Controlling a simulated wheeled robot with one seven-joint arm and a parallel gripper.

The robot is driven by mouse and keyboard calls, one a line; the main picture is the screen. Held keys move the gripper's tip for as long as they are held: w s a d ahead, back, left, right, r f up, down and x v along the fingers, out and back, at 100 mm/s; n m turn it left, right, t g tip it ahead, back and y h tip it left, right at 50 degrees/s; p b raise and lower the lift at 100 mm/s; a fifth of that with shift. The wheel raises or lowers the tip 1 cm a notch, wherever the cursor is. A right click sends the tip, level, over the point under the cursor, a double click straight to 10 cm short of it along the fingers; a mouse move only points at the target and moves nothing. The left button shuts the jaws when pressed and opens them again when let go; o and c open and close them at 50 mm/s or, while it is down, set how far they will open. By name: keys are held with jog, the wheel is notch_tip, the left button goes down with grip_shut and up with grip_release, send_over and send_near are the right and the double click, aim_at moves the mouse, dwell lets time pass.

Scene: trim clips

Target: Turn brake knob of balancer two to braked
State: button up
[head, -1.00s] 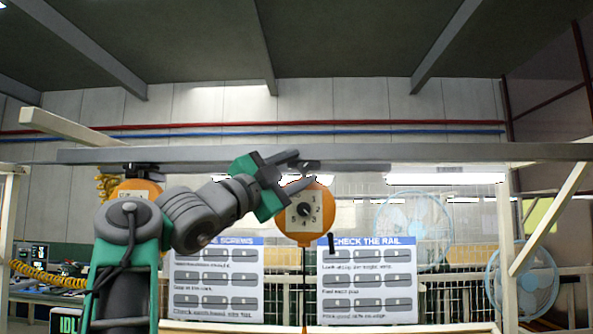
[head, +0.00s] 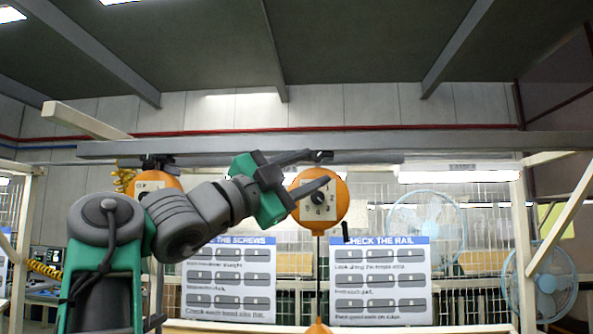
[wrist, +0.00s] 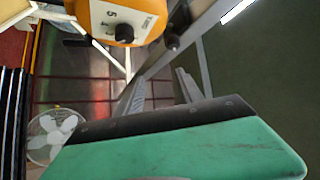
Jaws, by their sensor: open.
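An orange balancer (head: 340,215) hangs from the overhead rail near the middle of the head view. Contact cannot be told. I cannot read which balancer is number two.
Another orange balancer (head: 158,184) hangs at the left, partly behind my arm. The grey rail (head: 420,146) runs across just above my gripper. Two posters (head: 380,290) hang behind, and blue fans (head: 425,222) stand at the right.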

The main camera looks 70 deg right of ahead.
jog(key=s+a+m+g+y+b, duration=0.2)
jog(key=s+a+m+g+y, duration=0.25)
jog(key=s+a, duration=0.65)
jog(key=s+a+m+g+y+b, duration=0.3)
jog(key=s+a+g+y, duration=0.25)
jog(key=s, duration=1.15)
jog(key=n+t+h, duration=1.8)
jog(key=n+t, duration=1)
jog(key=n, duration=0.1)
send_near(317, 158)
jog(key=shift+g, duration=0.4)
jog(key=p+x, duration=0.4)
jog(key=x, duration=0.3)
jog(key=shift+w+a+r, duration=0.1)
jog(key=shift+r, duration=0.2)
jog(key=shift+d+r+p, duration=0.15)
jog(key=shift+d+p, duration=0.2)
